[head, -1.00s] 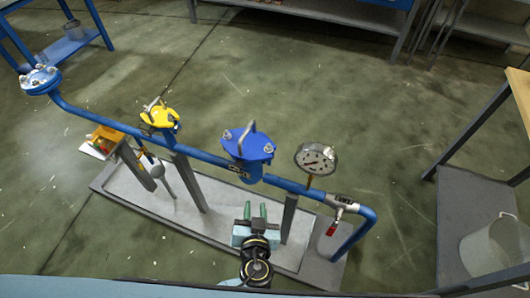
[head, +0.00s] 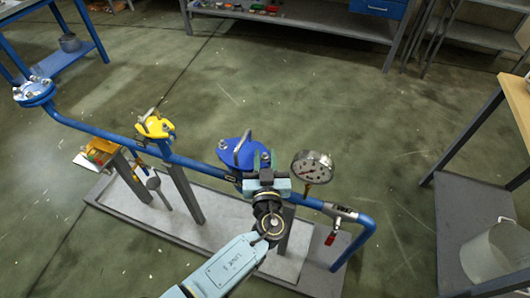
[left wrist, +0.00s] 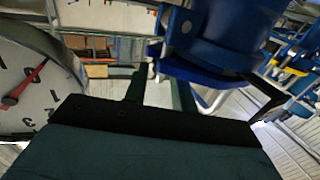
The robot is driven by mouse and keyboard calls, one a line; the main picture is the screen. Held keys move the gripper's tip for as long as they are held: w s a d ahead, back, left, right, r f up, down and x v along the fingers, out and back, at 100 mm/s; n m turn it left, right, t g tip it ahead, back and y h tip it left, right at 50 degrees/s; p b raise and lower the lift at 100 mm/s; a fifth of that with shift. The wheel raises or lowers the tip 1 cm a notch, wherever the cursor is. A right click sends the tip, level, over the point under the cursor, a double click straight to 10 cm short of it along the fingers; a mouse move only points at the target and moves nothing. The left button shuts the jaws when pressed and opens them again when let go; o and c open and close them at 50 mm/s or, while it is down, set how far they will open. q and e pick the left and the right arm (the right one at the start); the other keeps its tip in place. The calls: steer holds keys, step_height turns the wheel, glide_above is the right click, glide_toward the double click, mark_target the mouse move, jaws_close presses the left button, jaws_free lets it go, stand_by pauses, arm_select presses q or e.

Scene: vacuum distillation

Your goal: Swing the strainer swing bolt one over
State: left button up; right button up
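The blue lidded pot (head: 238,150), apparently the strainer, stands on the pipe line with a grey handle on its lid. Small silver swing bolts show at its rim, one at the left (head: 223,144) and one at the right (head: 265,156). My left gripper (head: 264,158) is at the pot's front right side, by the right bolt, and partly hides the pot. Its two green fingers are apart with nothing seen between them. In the left wrist view the fingers (left wrist: 160,88) point towards the blue pot body (left wrist: 225,45); contact cannot be told. My right gripper is not in view.
A pressure gauge (head: 312,167) stands close right of my left gripper. Beyond it are a red-handled valve (head: 331,238) and the pipe's bend. A yellow-lidded fitting (head: 155,126) and a blue flange (head: 34,92) are to the left. A shelf with a bucket (head: 492,252) stands at right.

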arm_select(q)
steer(key=shift+w, duration=0.8)
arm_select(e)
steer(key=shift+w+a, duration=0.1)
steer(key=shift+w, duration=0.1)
arm_select(q)
steer(key=shift+c, duration=0.5)
jaws_close()
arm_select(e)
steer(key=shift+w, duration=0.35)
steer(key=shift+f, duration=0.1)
